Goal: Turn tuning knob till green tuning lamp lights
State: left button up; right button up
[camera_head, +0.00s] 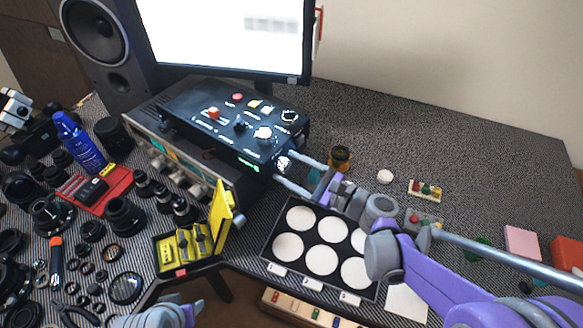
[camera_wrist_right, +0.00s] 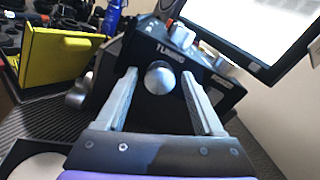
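The tuning knob is a round silver knob (camera_wrist_right: 160,77) below the word TUNING on the black box's front face. In the head view the knob (camera_head: 283,163) shows bright at the box's right end. My right gripper (camera_head: 281,168) points at it, and in the right wrist view its two fingers (camera_wrist_right: 157,80) stand apart on either side of the knob, with a gap visible at each side. A small green strip (camera_head: 248,164) shows on the box front; I cannot tell whether it is the tuning lamp or lit. My left gripper (camera_head: 165,312) is partly visible at the bottom edge.
The black box (camera_head: 190,98) carries several knobs and buttons on top. A black tray with white discs (camera_head: 275,240) lies below my right arm. A monitor (camera_head: 225,35) stands behind.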

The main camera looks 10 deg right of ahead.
jog(key=shift+o, duration=0.2)
jog(key=shift+d, duration=0.1)
jog(key=v, duration=1)
jog(key=shift+s+d, duration=0.15)
jog(key=shift+s, duration=0.15)
jog(key=s+a+f+n+g+h+p, duration=0.45)
jog(key=s+a+n+g+p, duration=0.2)
jog(key=n, duration=0.45)
jog(key=s+d+r+n+g+h+p, duration=0.1)
jog(key=s+d+r+n+h+p, duration=0.2)
jog(key=s+d+n+h, duration=0.3)
jog(key=shift+s+d+r+n+h+p, duration=0.35)
jog(key=shift+n+h+p, duration=0.5)
jog(key=shift+n, duration=2.05)
